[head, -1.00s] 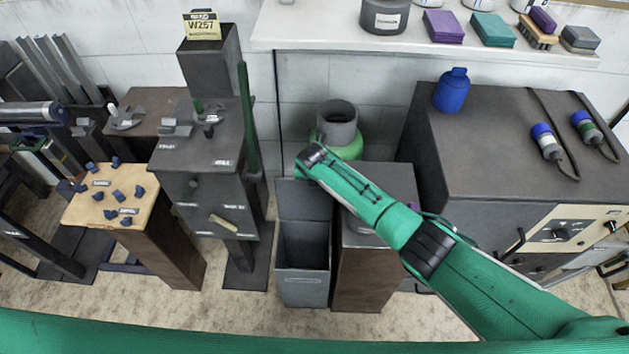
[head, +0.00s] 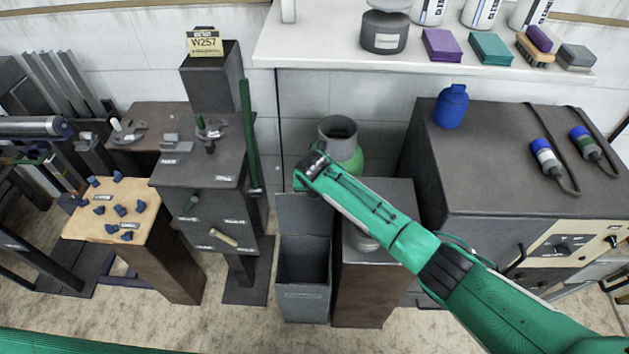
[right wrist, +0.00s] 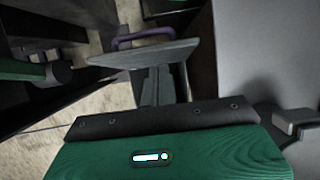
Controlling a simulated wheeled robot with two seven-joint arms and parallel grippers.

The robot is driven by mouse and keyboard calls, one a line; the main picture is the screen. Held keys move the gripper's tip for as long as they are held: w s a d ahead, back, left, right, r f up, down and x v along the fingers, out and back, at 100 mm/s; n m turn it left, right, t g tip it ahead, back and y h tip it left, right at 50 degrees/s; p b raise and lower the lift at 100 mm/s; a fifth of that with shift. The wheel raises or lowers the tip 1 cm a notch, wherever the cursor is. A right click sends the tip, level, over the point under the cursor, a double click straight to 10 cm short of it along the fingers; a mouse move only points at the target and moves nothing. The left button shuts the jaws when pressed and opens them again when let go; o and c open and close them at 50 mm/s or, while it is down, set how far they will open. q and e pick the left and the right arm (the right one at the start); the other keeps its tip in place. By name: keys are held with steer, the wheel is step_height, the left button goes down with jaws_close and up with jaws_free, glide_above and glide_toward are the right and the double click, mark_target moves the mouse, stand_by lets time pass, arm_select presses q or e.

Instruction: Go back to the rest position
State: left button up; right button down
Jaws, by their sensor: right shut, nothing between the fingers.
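My right arm (head: 400,235) comes in from the lower right in the head view. Its dark wrist end (head: 312,166) is over the upper edge of the open grey bin, in front of a green vessel with a grey neck (head: 340,140). The fingers are hidden in the head view. In the right wrist view my right gripper (right wrist: 159,86) is shut and empty, ahead of its green housing. My left gripper is not in view.
The open grey bin (head: 303,305) and a brown-sided pedestal (head: 358,300) stand below the arm. A dark cabinet (head: 480,180) bearing a blue bottle (head: 451,106) is at right. A labelled dark stand (head: 205,165) is at left. Bare floor (head: 220,325) shows in front.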

steer(key=v, duration=0.8)
